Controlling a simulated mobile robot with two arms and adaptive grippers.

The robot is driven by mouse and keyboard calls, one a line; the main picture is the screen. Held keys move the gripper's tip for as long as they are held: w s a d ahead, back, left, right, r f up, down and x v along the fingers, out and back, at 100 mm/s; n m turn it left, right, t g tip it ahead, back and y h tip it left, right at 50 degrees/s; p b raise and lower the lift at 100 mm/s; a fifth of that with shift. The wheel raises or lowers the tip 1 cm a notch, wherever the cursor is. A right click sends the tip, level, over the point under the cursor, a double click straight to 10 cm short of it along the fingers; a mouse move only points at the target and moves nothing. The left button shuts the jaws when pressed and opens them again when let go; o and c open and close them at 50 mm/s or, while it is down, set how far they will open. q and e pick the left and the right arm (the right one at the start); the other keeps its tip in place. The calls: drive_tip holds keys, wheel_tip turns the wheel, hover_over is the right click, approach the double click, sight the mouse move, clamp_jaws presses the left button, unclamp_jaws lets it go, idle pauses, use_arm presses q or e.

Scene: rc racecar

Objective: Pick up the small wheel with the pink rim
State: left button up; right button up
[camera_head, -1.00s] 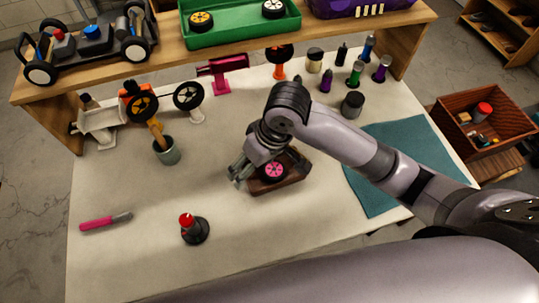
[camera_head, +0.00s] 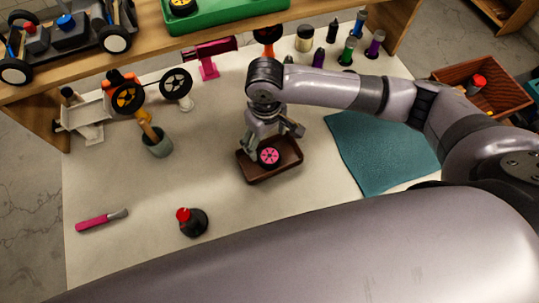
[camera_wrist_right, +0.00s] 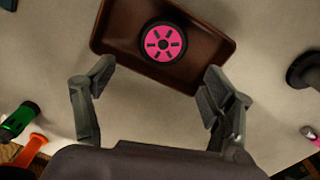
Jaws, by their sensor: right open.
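The small wheel with the pink rim (camera_head: 269,156) lies flat in a brown tray (camera_head: 285,171) in the middle of the table. In the right wrist view, the wheel (camera_wrist_right: 163,44) has a black tyre and sits inside the tray (camera_wrist_right: 217,48). My right gripper (camera_head: 272,134) is over the tray's far side, just behind the wheel in the head view. In the right wrist view, its two fingers (camera_wrist_right: 158,78) are spread wide with nothing between the tips, and the wheel shows beyond them. My left gripper is not in view.
A green-grey cup (camera_head: 158,144) and a pink-handled tool (camera_head: 101,220) are at left. A teal mat (camera_head: 380,155) lies at right. A wooden shelf (camera_head: 215,46) spans the back.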

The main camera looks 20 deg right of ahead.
sight(268, 154)
drive_tip(key=shift+s+d+f+p, duration=0.1)
drive_tip(key=shift+s+f+p, duration=0.1)
drive_tip(key=shift+f, duration=1.45)
drive_tip(key=shift+s+f+p, duration=0.15)
drive_tip(key=shift+f, duration=1.5)
drive_tip(key=shift+c, duration=0.4)
drive_tip(key=c, duration=1.1)
